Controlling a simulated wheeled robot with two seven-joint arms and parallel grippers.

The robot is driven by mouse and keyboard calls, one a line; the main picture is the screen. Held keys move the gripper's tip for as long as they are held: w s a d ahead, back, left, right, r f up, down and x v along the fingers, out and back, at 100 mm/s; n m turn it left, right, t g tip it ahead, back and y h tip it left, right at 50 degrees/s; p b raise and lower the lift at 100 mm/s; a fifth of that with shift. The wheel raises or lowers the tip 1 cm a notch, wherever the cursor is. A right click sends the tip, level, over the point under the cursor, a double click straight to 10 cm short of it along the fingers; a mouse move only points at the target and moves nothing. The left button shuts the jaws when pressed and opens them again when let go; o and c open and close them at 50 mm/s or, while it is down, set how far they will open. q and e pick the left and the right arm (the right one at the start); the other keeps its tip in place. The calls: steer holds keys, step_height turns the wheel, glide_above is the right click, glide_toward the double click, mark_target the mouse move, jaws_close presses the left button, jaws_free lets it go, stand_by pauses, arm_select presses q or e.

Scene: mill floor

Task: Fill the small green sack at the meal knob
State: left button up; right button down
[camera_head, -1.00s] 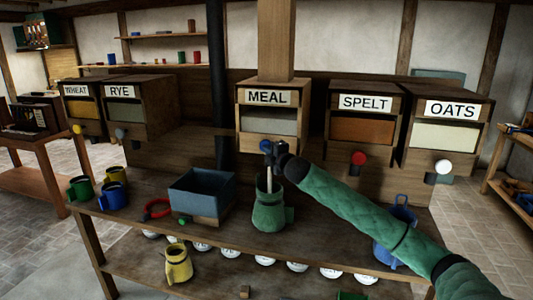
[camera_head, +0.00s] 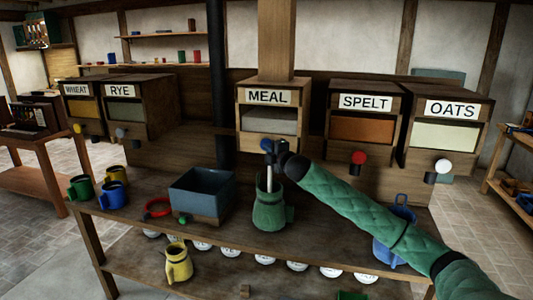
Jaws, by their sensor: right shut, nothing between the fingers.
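The green sack (camera_head: 268,212) stands upright on the bench below the meal bin (camera_head: 240,120), its mouth up. The bin's label reads MEAL, and pale grey meal shows in its window. The blue meal knob (camera_head: 264,145) is on the bin's lower front, partly hidden by my gripper. My right gripper (camera_head: 269,147) is shut and empty at the knob, directly above the sack; whether it touches the knob is hard to tell. A narrow pale strip (camera_head: 269,178), which looks like falling meal, runs from below the gripper into the sack's mouth. My left gripper is out of view.
A blue-grey box (camera_head: 202,194) and a red ring (camera_head: 158,208) lie left of the sack. A blue sack (camera_head: 388,252) stands right, behind my arm. A yellow sack (camera_head: 178,262) is on the lower shelf. Spelt (camera_head: 365,130) and oats (camera_head: 445,135) bins stand to the right.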

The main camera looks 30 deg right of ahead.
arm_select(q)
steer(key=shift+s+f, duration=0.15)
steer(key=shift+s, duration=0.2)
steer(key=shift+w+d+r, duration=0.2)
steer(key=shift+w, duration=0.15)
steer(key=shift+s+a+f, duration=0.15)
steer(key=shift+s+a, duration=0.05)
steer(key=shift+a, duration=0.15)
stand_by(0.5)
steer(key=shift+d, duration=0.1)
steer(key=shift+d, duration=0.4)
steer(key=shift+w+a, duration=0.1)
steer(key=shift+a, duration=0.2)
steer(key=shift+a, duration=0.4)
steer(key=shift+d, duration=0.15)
